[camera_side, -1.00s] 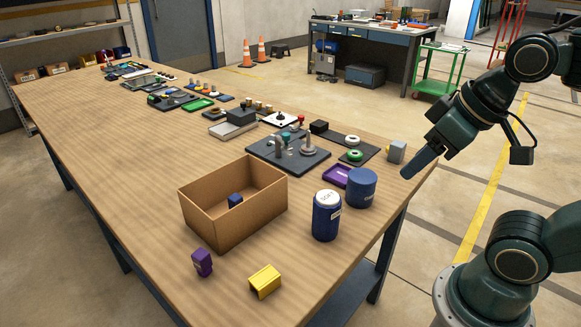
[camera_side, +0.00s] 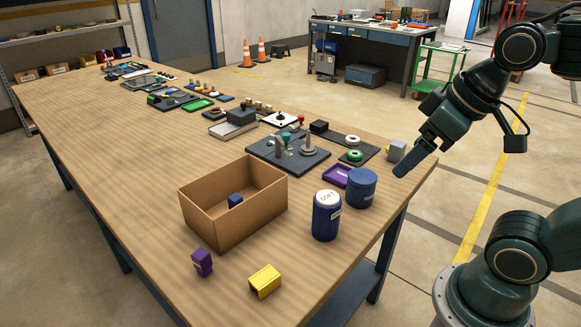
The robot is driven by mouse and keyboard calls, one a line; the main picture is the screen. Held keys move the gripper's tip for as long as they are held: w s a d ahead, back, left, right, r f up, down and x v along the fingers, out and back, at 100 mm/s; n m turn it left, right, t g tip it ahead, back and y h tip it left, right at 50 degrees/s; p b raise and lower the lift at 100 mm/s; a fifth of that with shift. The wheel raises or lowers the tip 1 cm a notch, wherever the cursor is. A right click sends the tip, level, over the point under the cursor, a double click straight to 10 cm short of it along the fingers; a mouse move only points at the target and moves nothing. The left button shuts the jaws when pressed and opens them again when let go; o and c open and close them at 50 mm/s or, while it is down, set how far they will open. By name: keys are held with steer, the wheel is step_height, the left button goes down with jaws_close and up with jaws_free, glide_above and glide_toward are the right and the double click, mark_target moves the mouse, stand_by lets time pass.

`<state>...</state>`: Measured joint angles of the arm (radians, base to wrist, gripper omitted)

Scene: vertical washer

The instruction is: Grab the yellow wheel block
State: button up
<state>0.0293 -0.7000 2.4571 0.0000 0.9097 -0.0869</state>
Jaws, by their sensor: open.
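The yellow wheel block (camera_side: 265,281) lies on the wooden table near its front edge, to the right of a small purple block. A darker opening or groove shows on its side. My gripper (camera_side: 410,164) is open and empty. It hangs in the air near the table's right edge, well up and to the right of the yellow block and apart from it. Its fingers point down and to the left, and they overlap in this view, so the gap between them is hard to see.
A cardboard box (camera_side: 218,217) with a blue block (camera_side: 235,200) inside stands behind the yellow block. Two blue canisters (camera_side: 327,220) (camera_side: 361,190) stand between my gripper and the block. A purple block (camera_side: 202,262) sits to the left. Dark fixture boards (camera_side: 262,151) lie farther back.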

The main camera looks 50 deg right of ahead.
steer(key=w+d+r+n+g, duration=0.25)
steer(key=w+d+n, duration=0.25)
steer(key=w+d, duration=0.4)
steer(key=n+g, duration=0.3)
steer(key=n, duration=1)
glide_above(394, 151)
steer(key=d, duration=0.2)
step_height(394, 151, down, 14)
steer(key=shift+w+d+f, duration=0.1)
steer(key=shift+f, duration=4.35)
steer(key=shift+f, duration=0.1)
steer(key=shift+w+f, duration=0.2)
steer(key=shift+f, duration=2.35)
